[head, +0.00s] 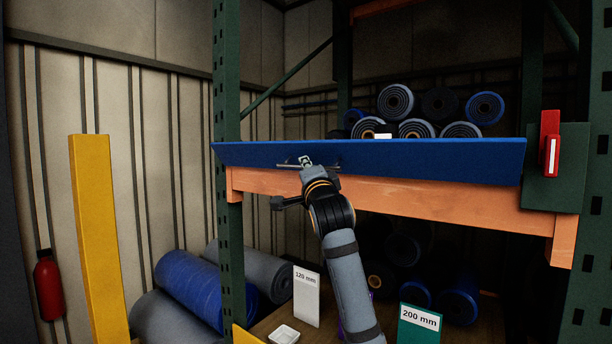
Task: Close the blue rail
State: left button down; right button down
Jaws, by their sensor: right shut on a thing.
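The blue rail (420,156) is a long flat bar across the front of the shelf, above the orange beam (430,195). It runs from the green left post to near the right post. A thin metal handle (288,165) sits on its face, left of the middle. My right gripper (306,163) is at this handle and shut on it; the fingertips are small and partly hidden by the wrist. A red latch-like part (549,140) stands on a green plate just right of the rail's right end. My left gripper is not in view.
Several rolled belts (396,102) lie on the shelf behind the rail. Below are more rolls (190,285), a white 120 mm sign (307,297), a green 200 mm sign (418,324) and a white tray (284,334). A yellow post (98,240) stands at left.

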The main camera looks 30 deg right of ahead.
aim_at(313, 152)
jog(key=r+m+g+p, duration=0.1)
jog(key=m, duration=0.1)
jog(key=d+r+m+g+p, duration=0.1)
jog(key=g, duration=0.1)
jog(key=shift+w+d+r+m, duration=0.1)
jog(key=shift+w+r+m, duration=0.1)
jog(key=shift+r+m, duration=0.2)
jog(key=shift+w+d+r+m+g+y+p, duration=0.2)
jog(key=shift+d+m+g+p, duration=0.1)
jog(key=shift+m+g+p, duration=0.2)
jog(key=shift+w+d+r+m+g+y+p, duration=0.1)
jog(key=shift+d+r+m+g+y+p, duration=0.15)
jog(key=shift+m+g+p, duration=0.2)
jog(key=shift+f, duration=0.1)
jog(key=c, duration=1.4)
grip_release()
jog(key=shift+d, duration=0.1)
jog(key=v, duration=1.2)
